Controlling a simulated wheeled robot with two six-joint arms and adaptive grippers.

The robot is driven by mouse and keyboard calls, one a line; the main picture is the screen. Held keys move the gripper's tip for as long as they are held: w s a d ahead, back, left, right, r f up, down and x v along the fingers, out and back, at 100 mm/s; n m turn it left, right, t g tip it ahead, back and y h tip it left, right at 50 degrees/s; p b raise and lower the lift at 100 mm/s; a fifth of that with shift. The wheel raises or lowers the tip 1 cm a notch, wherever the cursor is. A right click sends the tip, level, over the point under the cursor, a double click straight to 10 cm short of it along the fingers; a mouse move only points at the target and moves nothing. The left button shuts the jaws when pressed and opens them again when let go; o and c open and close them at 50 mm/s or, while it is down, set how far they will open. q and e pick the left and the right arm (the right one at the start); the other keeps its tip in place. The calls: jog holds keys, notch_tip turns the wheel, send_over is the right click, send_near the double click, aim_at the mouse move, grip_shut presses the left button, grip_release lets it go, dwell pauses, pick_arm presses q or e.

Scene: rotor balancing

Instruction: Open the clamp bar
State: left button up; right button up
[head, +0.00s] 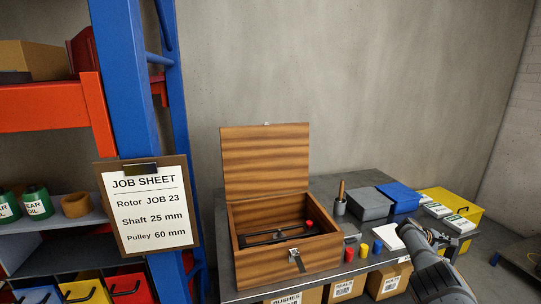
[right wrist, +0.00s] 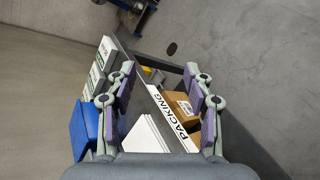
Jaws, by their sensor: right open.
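The clamp bar (head: 278,237) is a dark bar lying across the inside of an open wooden box (head: 260,268) on the bench in the head view. A red knob (head: 309,224) sits near the bar's right end. The bar looks flat across the box, and what lies under it is hidden in shadow. My right gripper (head: 432,236) is at the right part of the bench, well to the right of the box. In the right wrist view its fingers (right wrist: 161,88) are spread apart with nothing held between them. My left gripper is not in view.
The box lid (head: 265,163) stands upright behind the box; a metal latch (head: 294,255) is on its front. Right of it are a cup with a wooden-handled tool (head: 340,200), small coloured pots (head: 364,250), grey (head: 369,204) and blue (head: 400,197) boxes. A job sheet (head: 149,208) hangs left.

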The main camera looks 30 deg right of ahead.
jog(key=s+a+f+n+t+y, duration=0.1)
jog(key=s+a+f+t, duration=0.1)
jog(key=s+f+t, duration=0.5)
jog(key=s+a+f+n, duration=0.1)
jog(key=s+f, duration=0.3)
jog(key=f, duration=0.8)
jog(key=s+a+f+m+y, duration=0.1)
jog(key=s+a+f+y, duration=0.15)
jog(key=a+f, duration=0.85)
jog(key=s+a+f+m+y, duration=0.1)
jog(key=s+a+f, duration=0.1)
jog(key=a+f, duration=0.45)
jog(key=s+a+f+g+y, duration=0.1)
jog(key=a+f, duration=0.2)
jog(key=a, duration=0.6)
jog(key=s+a+f+m+y, duration=0.1)
jog(key=s+a+f, duration=0.1)
jog(key=a+f, duration=0.45)
jog(key=a+f+y, duration=0.1)
jog(key=a, duration=1.1)
jog(key=s+a+f+m+y, duration=0.1)
jog(key=a+f+y, duration=0.1)
jog(key=a, duration=1)
jog(key=shift+s+a, duration=0.2)
jog(key=shift+s, duration=0.1)
jog(key=shift+f+y, duration=0.1)
jog(key=shift+y, duration=0.15)
